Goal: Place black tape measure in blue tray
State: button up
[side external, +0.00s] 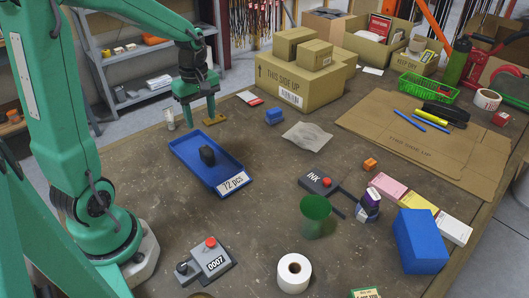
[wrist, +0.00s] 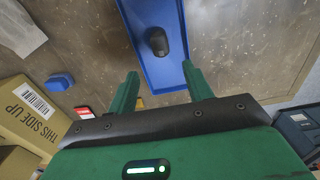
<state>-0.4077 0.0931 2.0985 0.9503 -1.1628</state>
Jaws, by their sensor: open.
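The black tape measure (side external: 207,156) lies inside the blue tray (side external: 183,150), near its middle. The tray carries a "72 pcs" label at its near end. In the wrist view the tape measure (wrist: 158,41) sits on the floor of the blue tray (wrist: 150,78), beyond the fingertips. My gripper (side external: 198,118) is above the table at the far end of the tray, pointing down. In the wrist view my gripper (wrist: 162,83) has its two fingers apart with nothing held between them, and it is clear of the tape measure.
A small tan block (side external: 214,119) lies by the gripper. A small blue block (side external: 274,117) and a grey crumpled sheet (side external: 307,136) lie to the right. A "THIS SIDE UP" box (side external: 295,82) stands behind. A control box (side external: 205,262) stands in front. Table around the tray's near end is clear.

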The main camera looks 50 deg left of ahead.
jog(key=s+d+r+m+t, duration=0.2)
jog(key=s+d+r+m, duration=0.3)
jog(key=d+m, duration=0.2)
jog(key=s+d+r+m+t, duration=0.3)
jog(key=d+m, duration=0.4)
jog(key=m, duration=0.4)
jog(key=shift+s+r+t, duration=0.3)
jog(key=shift+s+r, duration=0.6)
jog(key=shift+s, duration=0.15)
